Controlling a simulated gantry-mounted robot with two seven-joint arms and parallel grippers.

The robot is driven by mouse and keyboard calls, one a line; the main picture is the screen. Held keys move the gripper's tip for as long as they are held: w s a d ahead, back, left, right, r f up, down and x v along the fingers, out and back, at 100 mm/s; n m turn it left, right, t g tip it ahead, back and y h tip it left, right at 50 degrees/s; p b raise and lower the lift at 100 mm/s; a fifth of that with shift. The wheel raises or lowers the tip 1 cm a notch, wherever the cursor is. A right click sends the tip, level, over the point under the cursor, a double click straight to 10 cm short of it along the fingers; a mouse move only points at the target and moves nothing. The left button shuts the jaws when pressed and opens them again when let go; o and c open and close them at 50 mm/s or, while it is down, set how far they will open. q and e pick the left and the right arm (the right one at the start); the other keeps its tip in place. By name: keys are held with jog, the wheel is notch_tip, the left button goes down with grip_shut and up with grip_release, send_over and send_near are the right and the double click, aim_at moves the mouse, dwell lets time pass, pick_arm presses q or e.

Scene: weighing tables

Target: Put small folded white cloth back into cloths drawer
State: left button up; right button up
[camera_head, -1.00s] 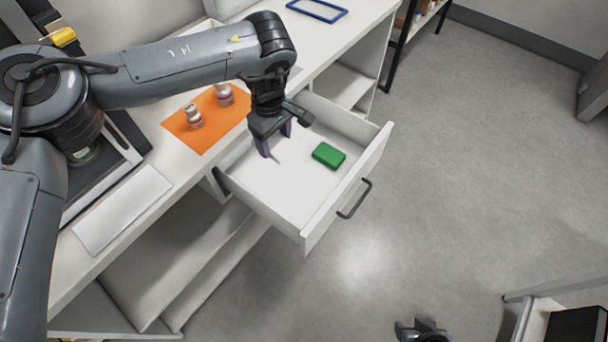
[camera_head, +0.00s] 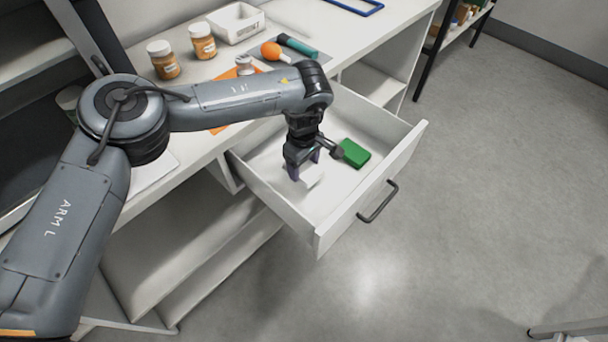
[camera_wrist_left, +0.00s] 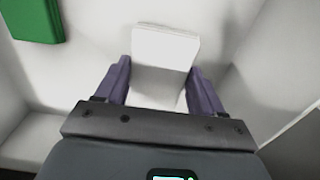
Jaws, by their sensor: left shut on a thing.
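The small folded white cloth (camera_wrist_left: 165,62) sits between the two purple fingers of my left gripper (camera_wrist_left: 163,88) in the left wrist view. In the head view, the left gripper (camera_head: 304,168) is inside the open white drawer (camera_head: 371,193), shut on the cloth (camera_head: 314,178), which shows just below the fingertips. Whether the cloth touches the drawer floor I cannot tell. A green folded block (camera_head: 355,153) lies in the drawer, right of the gripper and apart from it; it also shows at the top left of the wrist view (camera_wrist_left: 32,18). My right gripper is out of view.
The drawer's walls stand close around the gripper. On the white counter behind are two orange-brown jars (camera_head: 163,60), a white bin (camera_head: 237,22), an orange mat (camera_head: 219,129) and an orange bulb (camera_head: 271,51). Open grey floor lies to the right.

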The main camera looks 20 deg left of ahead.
aim_at(304, 175)
pick_arm(q)
notch_tip(304, 175, down, 4)
jog(key=shift+f+b, duration=0.2)
jog(key=shift+b, duration=0.65)
jog(key=shift+f, duration=0.1)
jog(key=o, duration=1)
